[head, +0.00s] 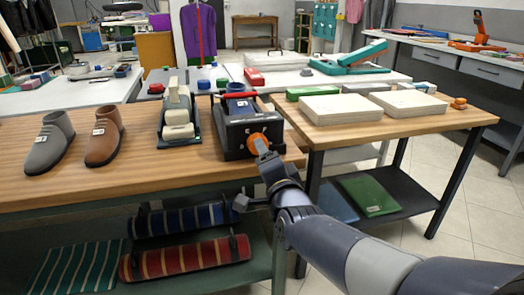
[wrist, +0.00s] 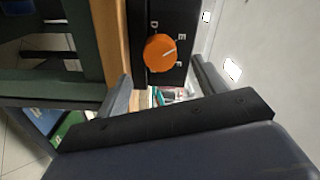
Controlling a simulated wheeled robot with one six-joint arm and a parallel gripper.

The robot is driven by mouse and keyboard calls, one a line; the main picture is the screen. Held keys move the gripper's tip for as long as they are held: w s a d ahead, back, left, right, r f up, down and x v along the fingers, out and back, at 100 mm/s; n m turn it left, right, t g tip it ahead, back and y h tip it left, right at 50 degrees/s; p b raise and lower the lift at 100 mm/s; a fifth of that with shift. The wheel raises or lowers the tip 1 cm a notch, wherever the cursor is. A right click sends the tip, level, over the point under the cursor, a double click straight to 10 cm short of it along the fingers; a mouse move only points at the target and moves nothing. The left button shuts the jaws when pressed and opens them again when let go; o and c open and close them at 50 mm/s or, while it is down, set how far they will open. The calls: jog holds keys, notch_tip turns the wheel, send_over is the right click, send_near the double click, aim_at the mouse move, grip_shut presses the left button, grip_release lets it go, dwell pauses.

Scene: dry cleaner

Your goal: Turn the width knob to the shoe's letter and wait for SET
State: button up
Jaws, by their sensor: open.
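The width knob is an orange round dial (head: 258,142) on the front of a dark machine (head: 232,140) at the bench's front edge. A grey shoe (head: 48,145) and a brown shoe (head: 104,138) bear white tags, too small to read.
A red bar (head: 234,95) crosses the machine's top. Pale boxes (head: 348,108) lie on the right table. Striped rolls (head: 185,257) lie below the bench.

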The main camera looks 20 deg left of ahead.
jog(key=shift+v, duration=2.7)
jog(key=x, duration=1)
jog(key=shift+w+a, duration=0.2)
jog(key=shift+w, duration=0.15)
jog(key=shift+b, duration=0.3)
